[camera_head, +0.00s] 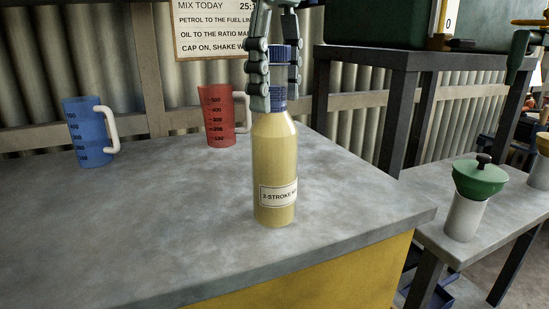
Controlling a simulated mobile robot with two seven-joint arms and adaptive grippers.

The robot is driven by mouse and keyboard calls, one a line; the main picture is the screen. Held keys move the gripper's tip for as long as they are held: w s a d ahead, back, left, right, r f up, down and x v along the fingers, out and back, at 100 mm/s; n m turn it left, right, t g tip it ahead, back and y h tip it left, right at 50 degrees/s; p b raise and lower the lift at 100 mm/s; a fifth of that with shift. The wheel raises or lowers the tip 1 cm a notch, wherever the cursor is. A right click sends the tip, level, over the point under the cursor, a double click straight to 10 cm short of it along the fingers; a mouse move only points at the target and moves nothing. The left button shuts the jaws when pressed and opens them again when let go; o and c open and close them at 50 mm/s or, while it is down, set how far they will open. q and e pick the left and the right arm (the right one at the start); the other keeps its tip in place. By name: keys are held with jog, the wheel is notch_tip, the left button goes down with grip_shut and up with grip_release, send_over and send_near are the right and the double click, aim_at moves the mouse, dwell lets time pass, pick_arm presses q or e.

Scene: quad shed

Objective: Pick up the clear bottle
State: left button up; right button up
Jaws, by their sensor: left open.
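A bottle (274,155) with a pale yellow body stands upright near the front right of the grey bench top. It has a blue cap (281,52), a blue band at the neck and a white label reading "2-STROKE" with the rest cut off. The yellow may be its contents; I cannot tell. My left gripper (277,93) comes down from above, with its open fingers on either side of the cap and neck. The fingers hide part of the neck, and I cannot tell whether they touch it. My right gripper is not in view.
A red measuring jug (217,117) stands behind the bottle, and a blue jug (85,135) stands at the left. The bench top (150,220) is bare at the front left. A lower bench to the right holds a white container with a green top (480,178).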

pick_arm(q)
jog(key=shift+c, duration=0.6)
grip_shut()
jog(key=shift+r, duration=0.1)
